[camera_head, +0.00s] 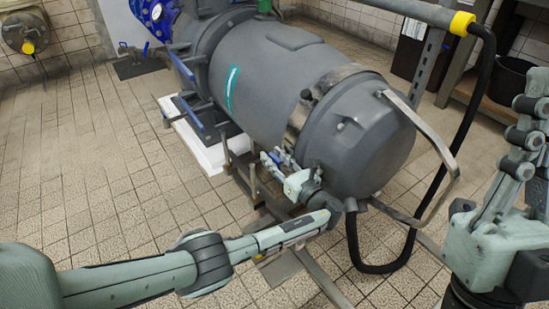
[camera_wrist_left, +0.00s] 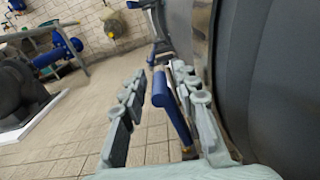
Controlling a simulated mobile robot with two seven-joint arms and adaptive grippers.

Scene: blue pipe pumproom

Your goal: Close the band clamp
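The band clamp (camera_head: 300,116) is a metal band around the grey tank (camera_head: 275,75). A blue lever handle (camera_wrist_left: 162,92) shows in the left wrist view, standing between the fingers of my left gripper (camera_wrist_left: 158,108). The fingers are apart, with a visible gap on the lever's left; whether the right finger touches it I cannot tell. In the head view my left gripper (camera_head: 275,162) is low beside the tank's end, and the lever is mostly hidden by its fingers. My right gripper (camera_head: 528,125) is raised at the right edge, partly cut off; its opening is unclear.
A bent metal bar (camera_head: 440,150) and a black hose (camera_head: 352,240) stand right of the tank's end cap. Metal frame rails (camera_head: 318,275) run under the tank. A blue valve (camera_head: 153,15) is at the back. Tiled floor (camera_head: 90,165) at left is free.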

